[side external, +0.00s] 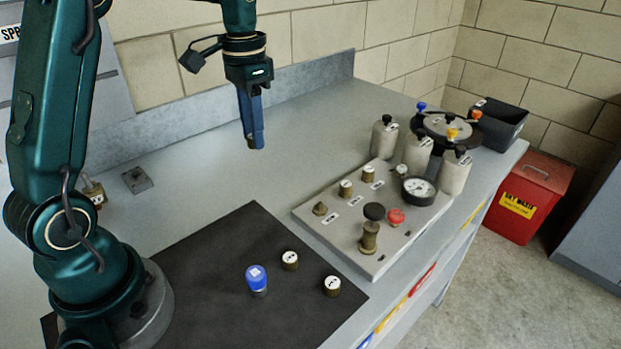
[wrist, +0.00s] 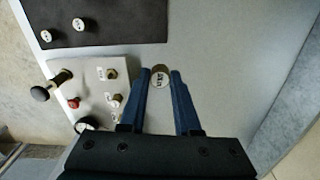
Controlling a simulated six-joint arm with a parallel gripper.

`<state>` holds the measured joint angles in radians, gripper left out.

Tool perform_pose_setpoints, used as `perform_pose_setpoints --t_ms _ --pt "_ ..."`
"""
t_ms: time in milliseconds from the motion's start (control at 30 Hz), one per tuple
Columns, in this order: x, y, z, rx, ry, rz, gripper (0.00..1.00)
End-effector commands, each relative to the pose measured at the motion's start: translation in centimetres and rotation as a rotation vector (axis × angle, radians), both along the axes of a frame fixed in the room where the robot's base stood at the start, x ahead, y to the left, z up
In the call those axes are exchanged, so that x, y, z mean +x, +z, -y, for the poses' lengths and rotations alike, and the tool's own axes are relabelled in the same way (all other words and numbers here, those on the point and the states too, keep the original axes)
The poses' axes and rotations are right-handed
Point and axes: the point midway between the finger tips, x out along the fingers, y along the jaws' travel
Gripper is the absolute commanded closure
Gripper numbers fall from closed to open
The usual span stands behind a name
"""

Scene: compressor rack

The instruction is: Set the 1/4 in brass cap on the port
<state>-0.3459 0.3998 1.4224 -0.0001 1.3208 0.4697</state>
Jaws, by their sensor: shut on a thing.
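My gripper (wrist: 161,73) is shut on a round brass cap (wrist: 160,80) with a white labelled top, held between the blue fingertips; its label is too small to read surely. In the side external view my gripper (side external: 256,143) hangs above the bench, left of and behind the grey panel (side external: 300,213), and the cap cannot be made out there. A bare brass port (side external: 320,209) stands at the panel's left end, apart from my gripper. It also shows in the wrist view (wrist: 111,74).
Two white-topped caps (side external: 289,260) (side external: 331,285) and a blue-topped piece (side external: 257,279) stand on the black mat (side external: 205,255). The panel also carries a gauge (side external: 418,190), a red knob (side external: 395,216) and a black-knobbed valve (side external: 371,235). Grey cylinders (side external: 455,172) stand behind.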

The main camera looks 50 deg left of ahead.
Motion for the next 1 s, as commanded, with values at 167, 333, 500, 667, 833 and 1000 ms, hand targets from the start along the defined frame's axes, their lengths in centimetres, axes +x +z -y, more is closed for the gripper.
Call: perform_pose_setpoints --t_ms 167,333,500,667,833,1000 --pt "4.1 -1.5 5.5 -0.001 -0.173 -0.004 1.0" --pt "5.4 -3.1 9.7 -0.001 -0.293 -0.004 1.0" --pt "5.1 -4.1 11.3 0.0 -0.339 -0.001 1.0" --pt "5.1 -5.0 11.5 0.0 -0.345 -0.001 1.0" --pt "5.0 -6.5 11.4 0.0 -0.344 -0.003 1.0" --pt "5.1 -7.6 11.4 0.001 -0.343 0.0 1.0"
